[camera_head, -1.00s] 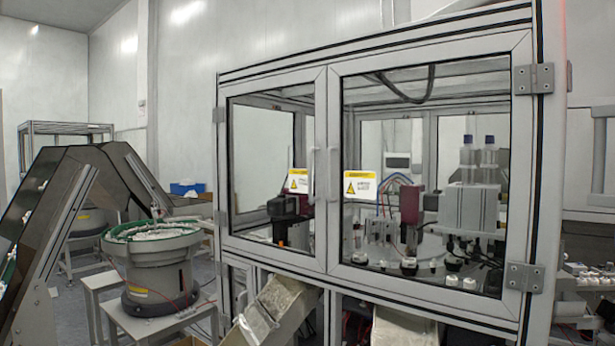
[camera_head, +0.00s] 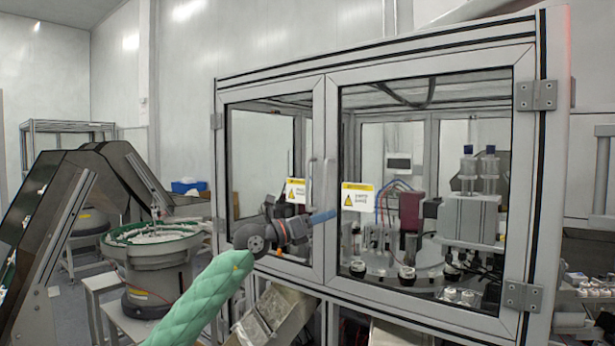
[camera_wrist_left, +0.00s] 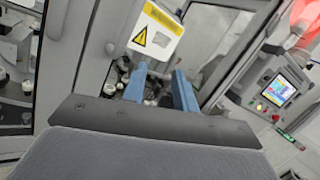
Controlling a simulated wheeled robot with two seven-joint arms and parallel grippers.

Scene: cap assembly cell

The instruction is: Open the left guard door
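The left guard door (camera_head: 262,165) of the machine cabinet is shut, with a silver frame, a clear pane and a warning label. Its upright handle (camera_head: 311,178) is on its right edge, close to the right door's handle (camera_head: 330,175). My left gripper (camera_head: 330,214) is in front of the doors, its blue fingers near the lower ends of the handles. In the left wrist view the fingers (camera_wrist_left: 163,84) are apart, with nothing seen gripped. I cannot tell whether they touch a handle or the door. My right gripper is not in view.
The right guard door (camera_head: 425,305) is also shut, with hinges (camera_head: 537,95) at its right. A bowl feeder (camera_head: 155,248) stands at the left, beside an inclined conveyor (camera_head: 45,230). A sloping metal chute (camera_head: 285,315) is below the left door. A control screen (camera_wrist_left: 278,90) shows in the left wrist view.

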